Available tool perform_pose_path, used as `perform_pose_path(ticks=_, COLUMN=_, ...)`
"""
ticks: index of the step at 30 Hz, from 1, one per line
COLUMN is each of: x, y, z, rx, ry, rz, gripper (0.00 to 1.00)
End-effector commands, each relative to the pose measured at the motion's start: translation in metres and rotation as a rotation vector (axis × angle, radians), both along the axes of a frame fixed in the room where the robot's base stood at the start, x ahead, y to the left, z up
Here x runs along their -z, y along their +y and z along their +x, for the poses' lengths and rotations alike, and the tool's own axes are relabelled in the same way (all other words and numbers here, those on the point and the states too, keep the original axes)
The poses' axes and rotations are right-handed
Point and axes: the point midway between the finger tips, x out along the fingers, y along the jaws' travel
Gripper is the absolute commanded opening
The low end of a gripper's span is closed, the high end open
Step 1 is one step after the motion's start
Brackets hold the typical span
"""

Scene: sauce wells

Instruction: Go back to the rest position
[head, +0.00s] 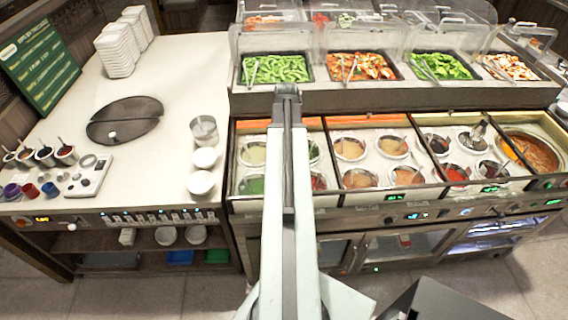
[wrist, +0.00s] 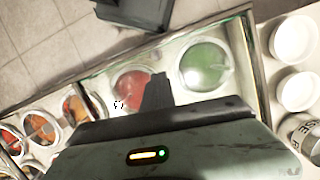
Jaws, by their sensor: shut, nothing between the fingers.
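My gripper (head: 287,92) is at the end of my arm, which reaches straight forward over the sauce counter in the head view. The gripper is shut and empty. In the wrist view my gripper (wrist: 157,82) shows as a dark narrow shape above the sauce wells. A red sauce well (wrist: 131,80) and a green sauce well (wrist: 204,66) lie beneath and beside it. In the head view my arm hides part of the left group of wells, with a pale sauce well (head: 252,153) to its left.
Salad trays (head: 275,69) under clear guards stand behind the wells. White bowls (head: 201,183) and a metal can (head: 204,131) stand left of the wells. The left counter (head: 165,75) has clear room around a dark round lid (head: 125,122). Floor (head: 150,292) shows in front.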

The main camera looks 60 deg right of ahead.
Motion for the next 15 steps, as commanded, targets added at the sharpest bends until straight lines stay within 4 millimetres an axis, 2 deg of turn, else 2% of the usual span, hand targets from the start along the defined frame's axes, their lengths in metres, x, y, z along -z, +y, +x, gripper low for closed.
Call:
perform_pose_path(ticks=1, x=-0.020, y=-0.003, z=0.002, rx=0.000, ry=0.000, rz=-0.001, gripper=0.00)
perform_pose_path(ticks=3, x=-0.027, y=-0.006, z=0.003, rx=-0.001, ry=-0.001, rz=-0.002, gripper=0.00)
perform_pose_path(ticks=15, x=-0.026, y=-0.005, z=0.007, rx=-0.007, ry=-0.002, rz=-0.004, gripper=0.00)
